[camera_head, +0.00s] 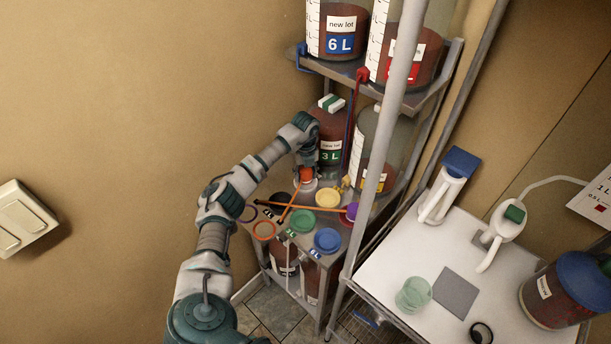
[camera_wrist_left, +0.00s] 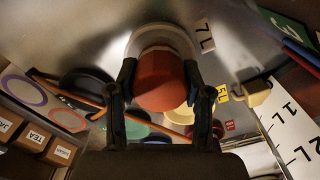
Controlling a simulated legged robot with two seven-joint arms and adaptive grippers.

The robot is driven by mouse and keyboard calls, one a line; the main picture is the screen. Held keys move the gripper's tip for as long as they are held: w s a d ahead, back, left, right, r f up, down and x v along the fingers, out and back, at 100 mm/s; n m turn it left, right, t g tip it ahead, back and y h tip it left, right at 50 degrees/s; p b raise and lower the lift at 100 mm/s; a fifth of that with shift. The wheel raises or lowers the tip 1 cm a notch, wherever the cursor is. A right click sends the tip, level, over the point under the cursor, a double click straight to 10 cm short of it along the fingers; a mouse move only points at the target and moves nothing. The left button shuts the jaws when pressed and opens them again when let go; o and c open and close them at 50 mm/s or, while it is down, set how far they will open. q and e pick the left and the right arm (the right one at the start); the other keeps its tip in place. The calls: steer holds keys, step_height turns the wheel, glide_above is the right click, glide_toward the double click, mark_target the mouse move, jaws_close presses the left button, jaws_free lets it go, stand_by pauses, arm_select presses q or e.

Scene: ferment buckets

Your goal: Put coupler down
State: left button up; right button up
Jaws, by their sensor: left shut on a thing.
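My left gripper (camera_head: 305,166) reaches in from the left over the middle shelf of the rack. In the left wrist view its two fingers (camera_wrist_left: 160,78) are shut on the sides of an orange-red rounded piece, which I take to be the coupler (camera_wrist_left: 160,82). In the head view the coupler (camera_head: 306,175) shows just below the gripper. A pale round ring or base (camera_head: 305,187) is right under it, next to a "7L" label (camera_wrist_left: 203,36) in the wrist view. I cannot tell whether the coupler touches it. My right gripper is not in view.
The metal shelf (camera_head: 276,236) holds coloured discs, including a green one (camera_head: 300,222) and a blue one (camera_head: 327,240), with orange rods across them. A "3 L" bucket (camera_head: 329,135) stands close behind. A grey rack post (camera_head: 390,110) rises at right. A white table (camera_head: 400,258) stands further right.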

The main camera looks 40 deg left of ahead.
mark_target(306, 170)
arm_select(q)
steer(key=shift+f, duration=0.65)
steer(key=o, duration=1.3)
steer(key=shift+c, duration=0.2)
step_height(306, 170, up, 12)
steer(key=shift+r, duration=0.1)
